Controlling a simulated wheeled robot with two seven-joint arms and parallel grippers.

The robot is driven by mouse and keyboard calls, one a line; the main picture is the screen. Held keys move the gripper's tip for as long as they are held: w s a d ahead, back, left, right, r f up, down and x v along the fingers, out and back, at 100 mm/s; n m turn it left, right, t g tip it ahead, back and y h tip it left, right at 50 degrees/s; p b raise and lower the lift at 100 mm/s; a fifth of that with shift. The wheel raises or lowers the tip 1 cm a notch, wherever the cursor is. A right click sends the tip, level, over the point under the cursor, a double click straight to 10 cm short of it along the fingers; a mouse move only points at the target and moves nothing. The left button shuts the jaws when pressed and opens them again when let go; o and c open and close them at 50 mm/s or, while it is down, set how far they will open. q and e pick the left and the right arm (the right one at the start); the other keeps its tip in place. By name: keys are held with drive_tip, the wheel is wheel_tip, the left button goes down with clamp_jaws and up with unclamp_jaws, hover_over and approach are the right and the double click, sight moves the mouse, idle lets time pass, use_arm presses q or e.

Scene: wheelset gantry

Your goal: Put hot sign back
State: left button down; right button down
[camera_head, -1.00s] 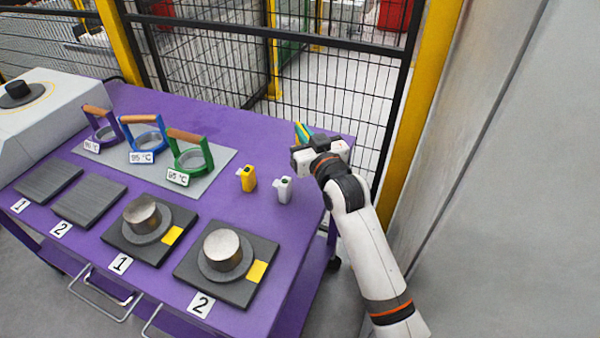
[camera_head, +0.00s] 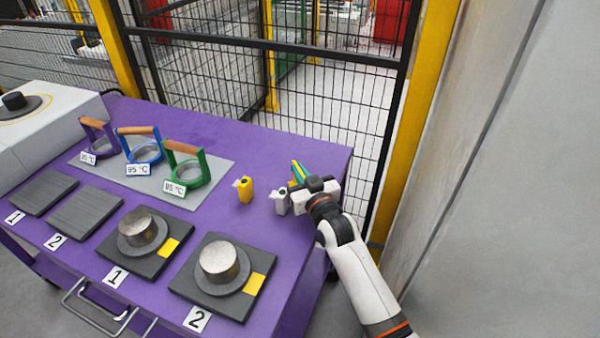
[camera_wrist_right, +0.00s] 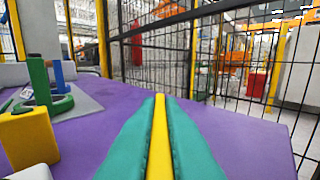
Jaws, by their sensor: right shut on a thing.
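My right gripper (camera_head: 298,172) is over the far right part of the purple table, just right of the small white device. Its teal fingers are shut on a thin yellow piece, seen edge-on in the right wrist view (camera_wrist_right: 159,140); it looks like the hot sign, but no writing shows. I cannot tell whether the piece touches the table. My left gripper is not in view.
A yellow device (camera_head: 244,189) and the white device (camera_head: 281,201) stand close left of my right gripper. Handled rings (camera_head: 188,170) stand on a grey mat (camera_head: 212,167). Black plates (camera_head: 215,300) with metal cylinders are in front. A mesh fence (camera_head: 330,110) stands behind the table (camera_head: 260,160).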

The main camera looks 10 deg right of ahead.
drive_tip(key=c, duration=2)
unclamp_jaws()
drive_tip(key=shift+f, duration=0.1)
drive_tip(key=o, duration=0.4)
drive_tip(key=shift+o, duration=0.2)
drive_tip(key=s+d, duration=0.2)
drive_tip(key=s, duration=0.9)
drive_tip(key=shift+s+d, duration=0.15)
drive_tip(key=shift+s, duration=0.25)
